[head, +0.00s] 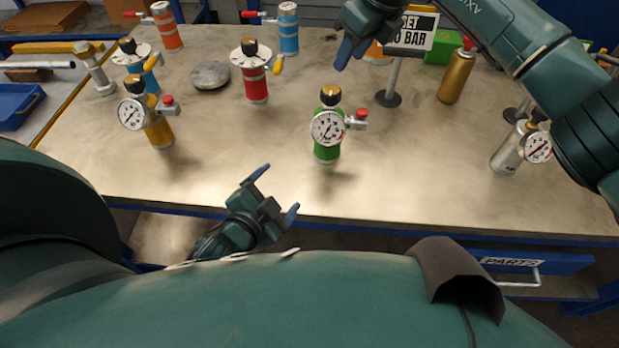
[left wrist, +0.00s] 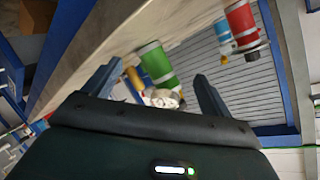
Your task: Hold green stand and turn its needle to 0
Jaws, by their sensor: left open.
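The green stand (head: 326,153) stands upright near the table's front middle. Its white dial gauge (head: 328,127) faces me; the needle's exact reading is too small to tell. A black and gold knob (head: 331,95) tops it, and a red-capped side valve (head: 360,114) sticks out right. My left gripper (head: 277,192) is open and empty, in front of the table edge, left of and nearer than the stand. The left wrist view shows the green stand (left wrist: 157,62) beyond the spread fingers. My right gripper (head: 352,50) is above the table behind the stand; its opening is unclear.
A yellow gauge vessel (head: 158,134) stands left, a red vessel (head: 255,85) behind left, and a silver gauge vessel (head: 507,152) right. A gold canister (head: 456,76) stands behind right. The table front is clear.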

